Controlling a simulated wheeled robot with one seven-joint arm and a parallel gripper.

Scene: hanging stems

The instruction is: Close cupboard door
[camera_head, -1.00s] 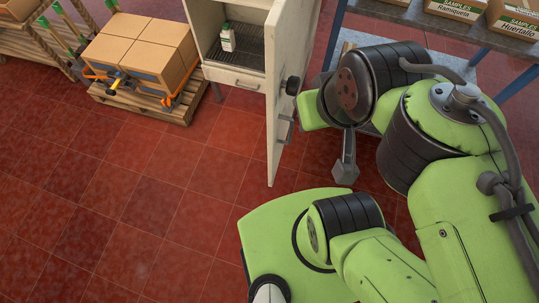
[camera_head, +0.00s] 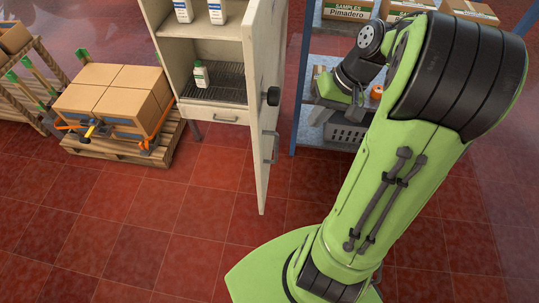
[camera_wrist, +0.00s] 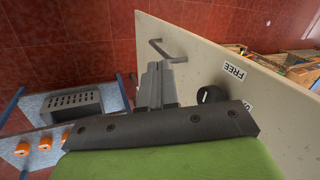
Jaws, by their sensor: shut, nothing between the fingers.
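The cream cupboard (camera_head: 222,48) stands at the upper middle of the head view, its front open. Its door (camera_head: 263,130) is swung out toward me and seen nearly edge-on. The door has a dark round knob (camera_head: 271,96) and a grey bar handle (camera_head: 271,148) on its outer face. In the wrist view the door (camera_wrist: 215,60) slants across the right, with a FREE label, the bar handle (camera_wrist: 165,50) and the knob (camera_wrist: 210,95). My gripper (camera_wrist: 158,68) is shut and empty alongside the outer face, near the handle; I cannot tell whether it touches.
White bottles stand on the cupboard shelves, one small bottle (camera_head: 201,74) on the lower one. A pallet (camera_head: 120,150) with cardboard boxes is left of the cupboard. A blue-framed rack (camera_head: 299,90) with sample boxes and a grey crate (camera_head: 345,132) stands right. Red floor in front is clear.

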